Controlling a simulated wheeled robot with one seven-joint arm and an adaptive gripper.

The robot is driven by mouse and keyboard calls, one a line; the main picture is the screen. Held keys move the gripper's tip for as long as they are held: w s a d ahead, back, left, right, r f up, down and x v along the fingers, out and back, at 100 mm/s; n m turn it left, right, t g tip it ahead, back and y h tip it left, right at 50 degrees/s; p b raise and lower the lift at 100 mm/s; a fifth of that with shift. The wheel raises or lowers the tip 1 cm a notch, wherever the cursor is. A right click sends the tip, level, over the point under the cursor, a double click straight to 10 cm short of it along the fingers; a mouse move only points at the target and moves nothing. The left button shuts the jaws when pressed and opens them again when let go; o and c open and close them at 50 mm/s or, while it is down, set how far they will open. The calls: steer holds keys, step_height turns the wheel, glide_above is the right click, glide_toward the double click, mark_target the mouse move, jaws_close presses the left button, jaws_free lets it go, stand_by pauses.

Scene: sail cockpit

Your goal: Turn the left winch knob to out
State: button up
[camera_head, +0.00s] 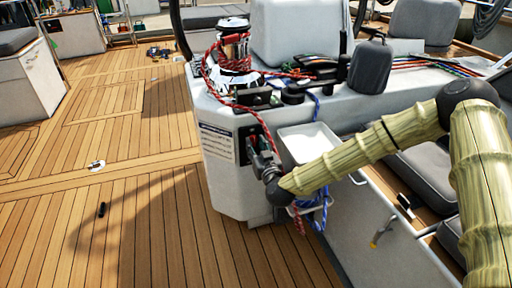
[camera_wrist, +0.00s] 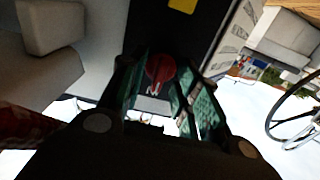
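A round red knob (camera_wrist: 160,68) sits on a dark panel (camera_wrist: 200,35) in the wrist view. My gripper (camera_wrist: 161,75) has its greenish fingers on either side of the knob, spread apart, with the knob between their tips. I cannot tell whether either finger touches it. In the head view my gripper (camera_head: 256,150) is at the dark panel (camera_head: 243,138) on the front of the white winch console (camera_head: 225,180). There the knob is hidden behind the gripper. The knob's setting cannot be read.
A chrome winch (camera_head: 235,45) wrapped in red rope stands on the console top. Red and blue ropes (camera_head: 322,205) hang beside my arm, near an open white bin (camera_head: 308,143). Grey cushions (camera_head: 425,170) lie at right. The wooden deck (camera_head: 120,210) at left is mostly clear.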

jaws_close()
steer(key=shift+m, duration=0.3)
steer(key=m, duration=0.3)
steer(key=shift+p, duration=0.35)
steer(key=m, duration=1)
steer(key=shift+f+b, duration=0.15)
steer(key=shift+b, duration=0.2)
steer(key=shift+m+b, duration=0.4)
steer(key=shift+m, duration=1.7)
